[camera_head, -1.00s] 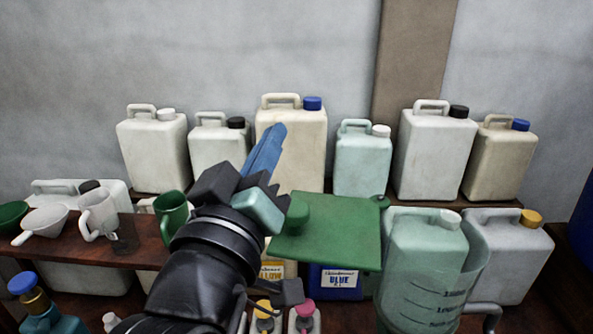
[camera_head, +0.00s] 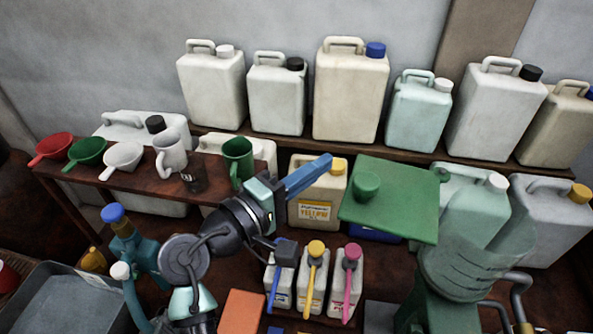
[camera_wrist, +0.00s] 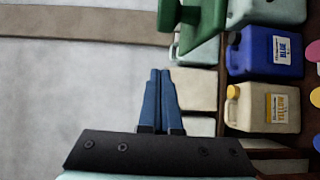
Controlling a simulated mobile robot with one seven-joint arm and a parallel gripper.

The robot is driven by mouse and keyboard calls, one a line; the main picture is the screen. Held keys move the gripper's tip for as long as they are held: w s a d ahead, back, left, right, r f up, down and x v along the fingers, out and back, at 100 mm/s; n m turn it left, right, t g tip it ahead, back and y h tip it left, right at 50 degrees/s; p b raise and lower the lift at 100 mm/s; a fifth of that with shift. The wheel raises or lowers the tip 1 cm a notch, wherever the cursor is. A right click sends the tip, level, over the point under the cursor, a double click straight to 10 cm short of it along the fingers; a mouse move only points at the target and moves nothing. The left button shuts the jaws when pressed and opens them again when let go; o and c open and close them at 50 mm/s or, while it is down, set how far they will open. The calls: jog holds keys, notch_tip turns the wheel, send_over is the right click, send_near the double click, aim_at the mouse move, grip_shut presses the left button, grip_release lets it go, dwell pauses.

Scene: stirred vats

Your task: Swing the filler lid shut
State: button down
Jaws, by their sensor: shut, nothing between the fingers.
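The filler lid is a green square plate (camera_head: 405,195) with a round green knob (camera_head: 366,184) on its face. It stands open, tilted, left of a clear graduated hopper (camera_head: 462,262) on a green body (camera_head: 435,310). My gripper (camera_head: 322,162) has blue fingers, shut and empty, pointing up and right. In the head view the tips lie just left of the lid's left edge; contact cannot be told. In the wrist view my gripper (camera_wrist: 160,74) points toward green parts of the lid (camera_wrist: 190,18) at the top edge. The hinge is not clear.
A yellow-labelled jug (camera_head: 318,192) stands behind my fingers. Small bottles with blue, yellow and pink pumps (camera_head: 313,275) stand below the lid. Large canisters (camera_head: 348,95) line the back shelf. Mugs and scoops (camera_head: 122,157) sit on the left shelf.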

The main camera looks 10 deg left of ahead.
jog(key=d+p, duration=0.1)
jog(key=d, duration=0.1)
jog(key=s+d+p, duration=0.1)
jog(key=p, duration=0.1)
jog(key=shift+s+d, duration=0.1)
jog(key=shift+d, duration=0.3)
